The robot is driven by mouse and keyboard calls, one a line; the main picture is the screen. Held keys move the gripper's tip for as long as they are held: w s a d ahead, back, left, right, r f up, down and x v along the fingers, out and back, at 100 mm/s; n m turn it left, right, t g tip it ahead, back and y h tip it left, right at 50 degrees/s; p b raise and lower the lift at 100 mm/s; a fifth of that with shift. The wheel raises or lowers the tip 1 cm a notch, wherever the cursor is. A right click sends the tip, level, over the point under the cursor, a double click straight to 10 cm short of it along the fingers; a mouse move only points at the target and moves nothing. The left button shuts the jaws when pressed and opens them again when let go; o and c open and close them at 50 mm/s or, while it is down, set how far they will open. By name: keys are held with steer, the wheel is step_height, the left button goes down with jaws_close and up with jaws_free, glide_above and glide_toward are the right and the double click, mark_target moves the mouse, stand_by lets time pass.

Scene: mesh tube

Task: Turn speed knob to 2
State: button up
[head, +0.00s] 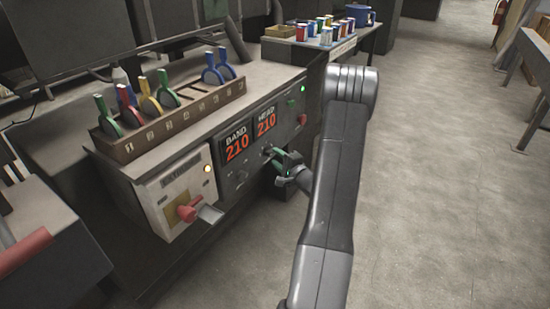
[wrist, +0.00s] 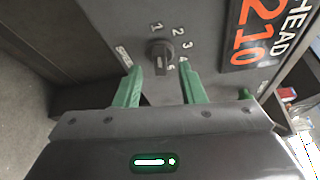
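The speed knob (wrist: 160,55) is a dark round knob with a raised ridge on the grey panel, in the upper middle of the wrist view. My gripper (wrist: 161,68) has two green fingers, open, with tips either side of the knob's lower part and visible gaps. In the head view, my gripper (head: 283,168) is close to the panel front, below the displays.
The red displays read BAND 210 (head: 237,147) and HEAD 210 (head: 266,122). A white box with a red handle (head: 188,212) juts out at the left. A rack (head: 175,118) of coloured tools stands on top. Open floor lies to the right.

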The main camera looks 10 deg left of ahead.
steer(key=shift+x, duration=0.95)
steer(key=shift+c, duration=0.3)
jaws_close()
steer(key=shift+m, duration=0.3)
steer(key=m+g+p, duration=0.1)
steer(key=m+p, duration=0.1)
steer(key=m, duration=0.1)
steer(key=shift+r+g+h, duration=0.3)
steer(key=shift+r+g, duration=0.05)
steer(key=shift+g, duration=0.05)
steer(key=shift+w+d+m+g+p, duration=0.1)
steer(key=shift+m+g+p, duration=0.6)
steer(key=shift+m+p, duration=0.45)
steer(key=shift+f+m, duration=0.1)
steer(key=shift+m, duration=0.15)
